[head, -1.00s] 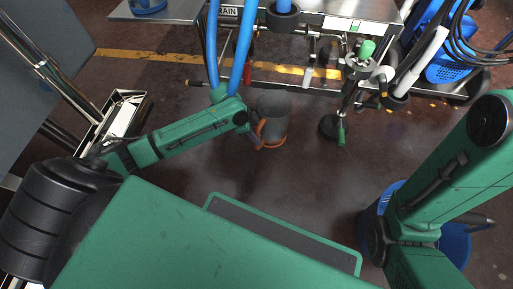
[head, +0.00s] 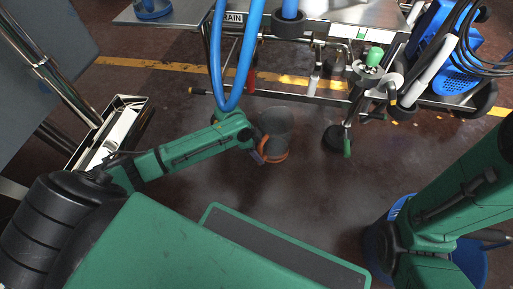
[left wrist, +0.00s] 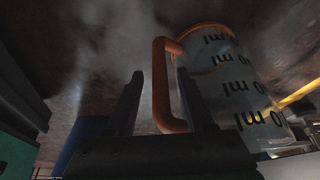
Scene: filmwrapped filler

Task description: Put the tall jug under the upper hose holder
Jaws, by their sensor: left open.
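The tall jug (head: 276,126) is grey with an orange handle and an orange ring at its foot, standing on the floor. In the left wrist view the jug (left wrist: 240,95) shows ml marks, appearing upside down. Its orange handle (left wrist: 160,85) lies between the fingers of my open left gripper (left wrist: 160,100). In the head view that gripper (head: 260,155) is at the jug's lower left side. The upper hose holder seems to be the dark ring (head: 285,26) at the steel table's front edge, with a blue hose in it. My right gripper is not clearly made out.
Blue hoses (head: 230,85) hang in a loop beyond the jug. A stand with a green knob (head: 374,57) is to its right. A blue bin (head: 470,262) is at lower right, and a metal tray (head: 110,135) at left.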

